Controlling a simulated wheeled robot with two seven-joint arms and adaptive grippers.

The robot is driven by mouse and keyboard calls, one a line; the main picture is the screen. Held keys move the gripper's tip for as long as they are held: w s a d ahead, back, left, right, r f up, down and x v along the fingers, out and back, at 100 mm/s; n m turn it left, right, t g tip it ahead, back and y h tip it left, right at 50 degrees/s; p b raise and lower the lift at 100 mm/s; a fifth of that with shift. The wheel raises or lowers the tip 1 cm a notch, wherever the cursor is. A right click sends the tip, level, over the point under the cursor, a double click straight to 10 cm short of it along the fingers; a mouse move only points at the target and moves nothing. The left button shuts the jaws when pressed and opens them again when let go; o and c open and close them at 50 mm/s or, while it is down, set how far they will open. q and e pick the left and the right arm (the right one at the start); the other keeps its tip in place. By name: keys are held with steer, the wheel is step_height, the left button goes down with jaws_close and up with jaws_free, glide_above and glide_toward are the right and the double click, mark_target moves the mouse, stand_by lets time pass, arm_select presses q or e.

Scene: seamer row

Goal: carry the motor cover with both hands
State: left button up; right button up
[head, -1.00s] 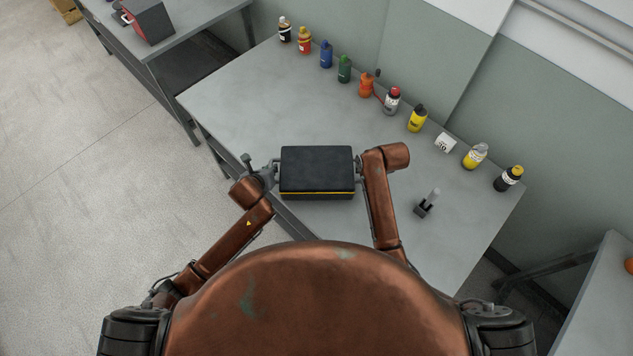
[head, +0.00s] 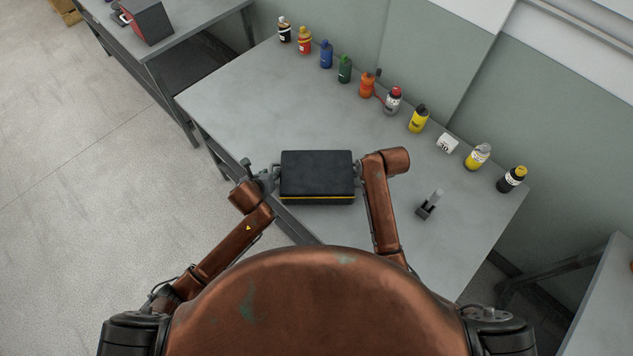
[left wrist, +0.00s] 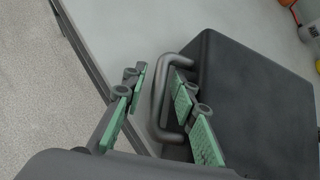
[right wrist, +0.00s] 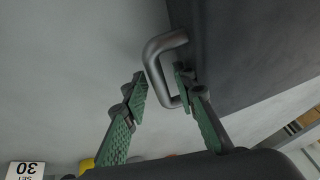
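The motor cover (head: 316,172) is a dark grey box with a yellow stripe low on its near side. It sits at the table's near-left edge and appears to rest on it. A metal handle (left wrist: 157,98) shows on its left end, and another handle (right wrist: 152,62) on its right end. My left gripper (head: 270,174) is at the left handle. In the left wrist view its green-padded fingers stand open on either side of the bar, with gaps. My right gripper (head: 360,172) is likewise open around the right handle, with the bar between its fingers.
The grey table (head: 235,100) is clear to the left and behind the cover. Several bottles line its back edge, with a white block marked 30 (head: 447,143) among them. A small dark stand (head: 430,206) is on the right. Another table (head: 200,25) stands at upper left.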

steer(key=shift+a, duration=0.1)
arm_select(q)
steer(key=v, duration=0.7)
steer(key=shift+s+r, duration=0.25)
steer(key=shift+s, duration=0.05)
arm_select(e)
steer(key=v, duration=1.2)
arm_select(q)
steer(key=shift+a, duration=0.1)
arm_select(e)
steer(key=shift+w, duration=0.1)
